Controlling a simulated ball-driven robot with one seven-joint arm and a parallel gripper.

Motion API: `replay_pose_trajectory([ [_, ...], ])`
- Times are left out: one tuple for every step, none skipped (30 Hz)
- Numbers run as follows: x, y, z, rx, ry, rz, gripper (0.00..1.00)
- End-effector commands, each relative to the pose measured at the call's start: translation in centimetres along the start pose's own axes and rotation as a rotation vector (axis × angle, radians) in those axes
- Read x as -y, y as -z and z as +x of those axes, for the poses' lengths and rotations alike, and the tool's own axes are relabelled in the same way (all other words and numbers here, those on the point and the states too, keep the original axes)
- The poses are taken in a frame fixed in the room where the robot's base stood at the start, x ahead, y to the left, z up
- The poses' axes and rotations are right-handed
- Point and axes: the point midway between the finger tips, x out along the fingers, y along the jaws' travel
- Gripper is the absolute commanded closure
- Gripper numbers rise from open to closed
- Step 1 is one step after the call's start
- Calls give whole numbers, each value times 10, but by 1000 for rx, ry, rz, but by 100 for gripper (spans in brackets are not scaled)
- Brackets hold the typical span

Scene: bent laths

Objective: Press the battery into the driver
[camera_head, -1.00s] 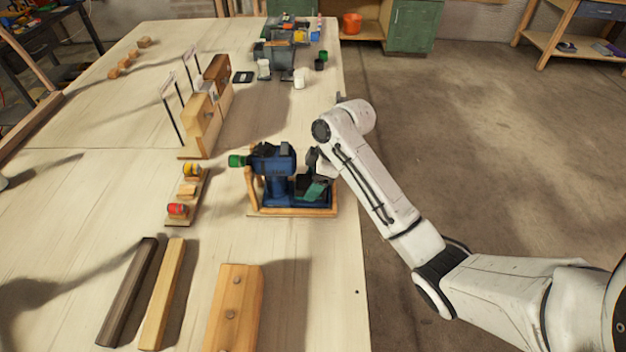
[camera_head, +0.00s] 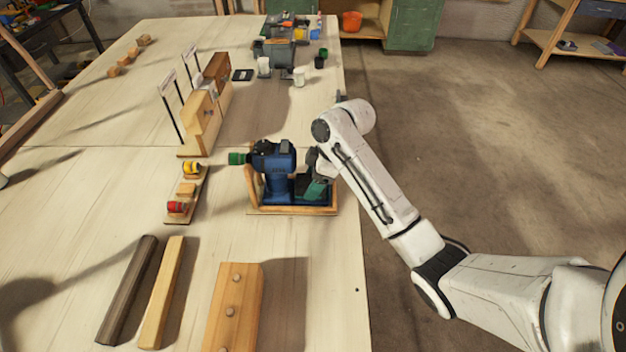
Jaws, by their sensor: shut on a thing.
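The blue driver (camera_head: 272,160) with a green nose stands in a wooden cradle (camera_head: 290,211) near the table's right edge. The green-and-dark battery (camera_head: 314,190) is at the right of the driver's handle, low in the cradle. My gripper (camera_head: 313,172) reaches in from the right and is shut on the battery. The fingertips are small and partly hidden by my arm. I cannot tell whether the battery touches the driver's handle or is seated in it.
A rack with a yellow and a red tape measure (camera_head: 178,207) lies left of the driver. Dark and light laths (camera_head: 160,295) and a pegged wooden block (camera_head: 233,305) lie in front. Wooden blocks (camera_head: 200,120) stand behind. The table right of the pegged block is clear.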

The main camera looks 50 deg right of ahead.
Motion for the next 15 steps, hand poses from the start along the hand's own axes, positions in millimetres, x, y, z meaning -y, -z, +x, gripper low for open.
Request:
replay_pose_trajectory([
  [0, 0, 0, -1, -1, 0, 79],
  [0, 0, 1, -1, -1, 0, 79],
  [0, 0, 1, -1, -1, 0, 79],
  [0, 0, 2, -1, -1, 0, 79],
  [0, -1, 2, -1, -1, 0, 79],
  [0, -1, 3, -1, -1, 0, 79],
  [0, -1, 4, -1, -1, 0, 79],
  [0, -1, 4, -1, -1, 0, 79],
  [0, -2, 5, -1, -1, -1, 79],
  [0, -2, 5, -1, -1, -1, 79],
  [0, -2, 6, -1, -1, -1, 79],
  [0, -2, 6, -1, -1, -1, 79],
  [0, -2, 7, -1, -1, -1, 79],
  [0, -2, 7, -1, -1, -1, 79],
  [0, -3, 8, -1, -1, -1, 79],
])
